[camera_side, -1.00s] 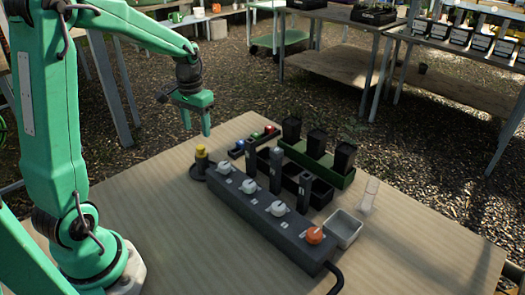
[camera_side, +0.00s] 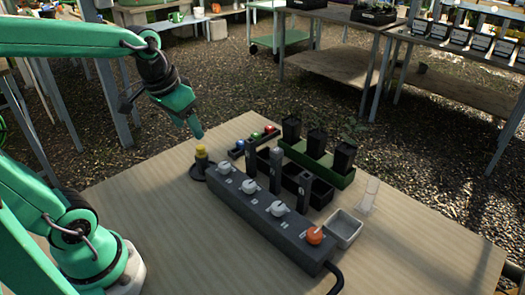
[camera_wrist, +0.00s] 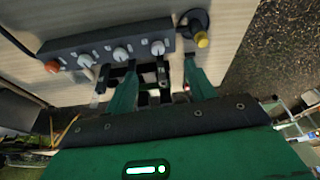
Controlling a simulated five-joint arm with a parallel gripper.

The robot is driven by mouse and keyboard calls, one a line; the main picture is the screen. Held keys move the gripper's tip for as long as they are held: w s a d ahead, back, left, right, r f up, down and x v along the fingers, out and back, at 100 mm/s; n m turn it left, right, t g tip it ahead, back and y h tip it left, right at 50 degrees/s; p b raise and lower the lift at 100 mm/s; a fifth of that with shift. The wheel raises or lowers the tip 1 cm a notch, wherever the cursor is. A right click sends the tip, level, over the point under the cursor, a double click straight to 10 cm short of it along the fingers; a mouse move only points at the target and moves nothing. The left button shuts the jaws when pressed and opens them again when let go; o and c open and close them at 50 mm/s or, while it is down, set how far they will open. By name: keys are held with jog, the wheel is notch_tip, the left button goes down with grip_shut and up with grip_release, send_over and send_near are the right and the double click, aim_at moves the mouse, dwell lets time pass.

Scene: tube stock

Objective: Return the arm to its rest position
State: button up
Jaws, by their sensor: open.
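My gripper (camera_side: 196,128) hangs above the back left part of the table in the side view, near the yellow-topped black piece (camera_side: 201,158) and clear of it. In the wrist view my gripper (camera_wrist: 160,75) has its two green fingers spread apart. Nothing shows between the fingertips as held. From the side the two fingers overlap, so the gap between them is hidden there. My upper arm is leaned back toward the left edge of the side view.
A grey box with white knobs and one orange knob (camera_side: 315,236) lies across the wooden table (camera_side: 400,245). The table's front is clear.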

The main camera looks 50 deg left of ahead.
jog(key=s+d+m+t, duration=0.1)
jog(key=s+d+t, duration=0.1)
jog(key=s+d, duration=0.2)
jog(key=shift+s+r+h, duration=0.3)
jog(key=shift+s+r, duration=0.1)
jog(key=shift+s, duration=0.7)
dwell(0.3)
